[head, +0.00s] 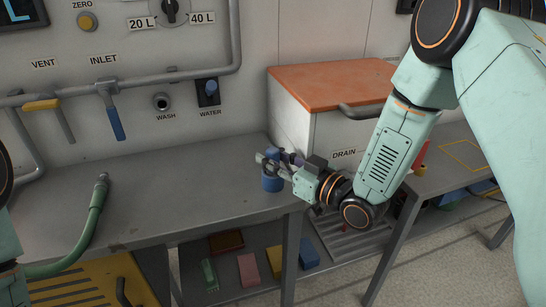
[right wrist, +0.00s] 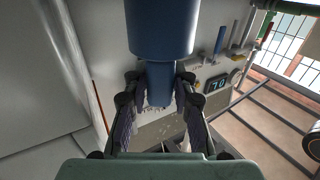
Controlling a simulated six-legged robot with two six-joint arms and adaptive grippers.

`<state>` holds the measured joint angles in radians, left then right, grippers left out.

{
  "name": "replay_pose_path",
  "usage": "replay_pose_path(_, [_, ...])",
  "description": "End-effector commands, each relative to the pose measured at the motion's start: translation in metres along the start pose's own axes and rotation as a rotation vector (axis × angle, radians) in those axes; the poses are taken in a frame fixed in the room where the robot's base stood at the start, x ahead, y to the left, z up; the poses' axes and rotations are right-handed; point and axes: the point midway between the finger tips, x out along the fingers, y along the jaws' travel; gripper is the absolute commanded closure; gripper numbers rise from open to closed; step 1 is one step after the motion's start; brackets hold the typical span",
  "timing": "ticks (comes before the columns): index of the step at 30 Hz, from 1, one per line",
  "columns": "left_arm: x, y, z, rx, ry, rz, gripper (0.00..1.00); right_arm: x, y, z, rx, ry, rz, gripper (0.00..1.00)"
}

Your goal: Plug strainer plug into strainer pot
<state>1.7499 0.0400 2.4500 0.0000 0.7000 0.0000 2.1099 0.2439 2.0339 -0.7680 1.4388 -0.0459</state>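A blue cylinder (head: 272,183), probably the strainer pot, appears to stand on the grey bench near its front right end. My right gripper (head: 274,162) is at its upper part and hides some of it. In the right wrist view, a wide blue body (right wrist: 160,28) joins or meets a narrower blue piece (right wrist: 160,82). I cannot tell whether that piece is the plug or part of the pot. The fingers of the right gripper (right wrist: 158,110) stand on either side of the narrow piece, with slim gaps visible. My left gripper is out of view.
A white cabinet with an orange top (head: 325,85) stands close behind and right of the gripper. A green hose (head: 85,225) lies on the bench's left. Valves and a pipe (head: 150,82) line the wall. The middle of the bench (head: 175,180) is clear.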

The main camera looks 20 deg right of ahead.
Motion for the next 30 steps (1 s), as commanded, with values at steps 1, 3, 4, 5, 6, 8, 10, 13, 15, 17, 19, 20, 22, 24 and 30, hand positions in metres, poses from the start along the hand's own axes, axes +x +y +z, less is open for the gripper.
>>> replay_pose_path(1, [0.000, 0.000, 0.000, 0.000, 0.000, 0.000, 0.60, 0.000, 0.000, -0.001, -0.001, 0.001, 0.000, 0.68])
replay_pose_path(3, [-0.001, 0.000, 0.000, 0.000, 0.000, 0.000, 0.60, 0.000, 0.000, -0.001, 0.000, 0.001, 0.000, 0.62])
replay_pose_path(4, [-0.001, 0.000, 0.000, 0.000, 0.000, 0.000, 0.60, 0.000, 0.000, -0.001, 0.000, 0.001, 0.000, 0.59])
replay_pose_path(5, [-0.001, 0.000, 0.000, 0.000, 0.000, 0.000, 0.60, 0.000, 0.000, -0.001, 0.000, 0.001, 0.000, 0.57])
replay_pose_path(6, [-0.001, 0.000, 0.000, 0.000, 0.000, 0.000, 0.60, 0.000, 0.000, -0.001, 0.000, 0.001, 0.000, 0.53])
replay_pose_path(8, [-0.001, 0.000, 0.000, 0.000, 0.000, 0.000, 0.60, 0.000, 0.000, -0.001, 0.000, 0.000, 0.000, 0.51])
replay_pose_path(10, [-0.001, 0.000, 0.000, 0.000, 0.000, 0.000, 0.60, 0.000, 0.000, -0.001, 0.000, 0.000, 0.000, 0.51])
replay_pose_path(13, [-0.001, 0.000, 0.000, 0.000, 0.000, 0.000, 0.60, 0.000, 0.000, -0.001, 0.000, 0.000, 0.000, 0.51])
replay_pose_path(15, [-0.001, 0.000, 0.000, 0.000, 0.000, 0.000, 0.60, 0.000, 0.000, -0.001, 0.000, 0.000, 0.000, 0.51])
replay_pose_path(17, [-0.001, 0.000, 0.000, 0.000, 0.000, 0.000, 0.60, 0.000, 0.000, -0.002, 0.000, 0.000, 0.000, 0.51])
replay_pose_path(19, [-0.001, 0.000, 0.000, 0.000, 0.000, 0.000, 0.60, 0.000, 0.000, -0.007, -0.001, 0.002, 0.001, 0.51])
replay_pose_path(20, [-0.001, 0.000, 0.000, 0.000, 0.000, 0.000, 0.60, 0.000, 0.001, -0.011, -0.001, 0.003, 0.001, 0.51])
replay_pose_path(22, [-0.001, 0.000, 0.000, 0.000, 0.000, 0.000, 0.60, 0.000, 0.001, -0.020, -0.001, 0.003, 0.001, 0.51])
replay_pose_path(24, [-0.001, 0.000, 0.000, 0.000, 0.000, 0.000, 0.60, 0.000, 0.000, -0.032, -0.002, 0.005, 0.000, 0.51])
replay_pose_path(30, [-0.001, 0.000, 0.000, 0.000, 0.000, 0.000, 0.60, 0.000, 0.000, -0.067, -0.002, 0.005, 0.000, 0.51])
